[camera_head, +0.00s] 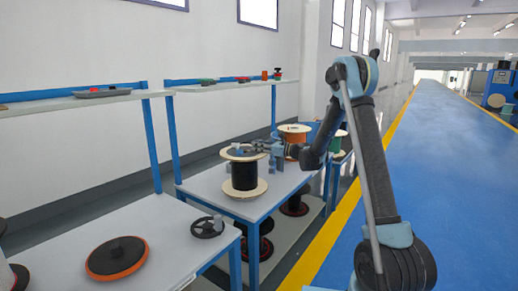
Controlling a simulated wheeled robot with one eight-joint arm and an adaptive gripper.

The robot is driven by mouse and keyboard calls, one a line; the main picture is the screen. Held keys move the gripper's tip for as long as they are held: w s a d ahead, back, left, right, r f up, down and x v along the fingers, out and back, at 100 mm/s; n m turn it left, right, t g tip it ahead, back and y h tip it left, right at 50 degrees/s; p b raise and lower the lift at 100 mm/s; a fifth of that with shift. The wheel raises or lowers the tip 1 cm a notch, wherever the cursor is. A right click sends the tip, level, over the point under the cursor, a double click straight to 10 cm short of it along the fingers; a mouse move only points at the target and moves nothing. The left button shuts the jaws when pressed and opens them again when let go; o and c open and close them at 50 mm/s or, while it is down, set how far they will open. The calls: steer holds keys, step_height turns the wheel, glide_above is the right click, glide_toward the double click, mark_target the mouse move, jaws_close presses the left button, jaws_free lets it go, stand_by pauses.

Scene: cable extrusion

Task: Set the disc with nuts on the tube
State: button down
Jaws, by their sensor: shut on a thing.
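My gripper (260,146) is at the top right of a spool (244,175) wound with black cable between pale wooden flanges, upright on the far table. It is shut on a small greyish thing at the spool's upper flange. This thing is too small and too covered by the fingers for me to tell whether it is the disc with nuts. A tube at the spool's centre cannot be made out. A black spoked wheel (208,228) with a grey upright part lies on the near table.
An orange-rimmed dark disc (118,258) lies flat on the near table (175,265). An orange spool (294,141) stands behind my gripper on the far table (205,188). Shelves (225,86) with small parts run above both tables. The blue floor at right is clear.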

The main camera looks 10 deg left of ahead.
steer(key=shift+f, duration=0.25)
steer(key=c, duration=1.8)
jaws_free()
steer(key=v, duration=1.1)
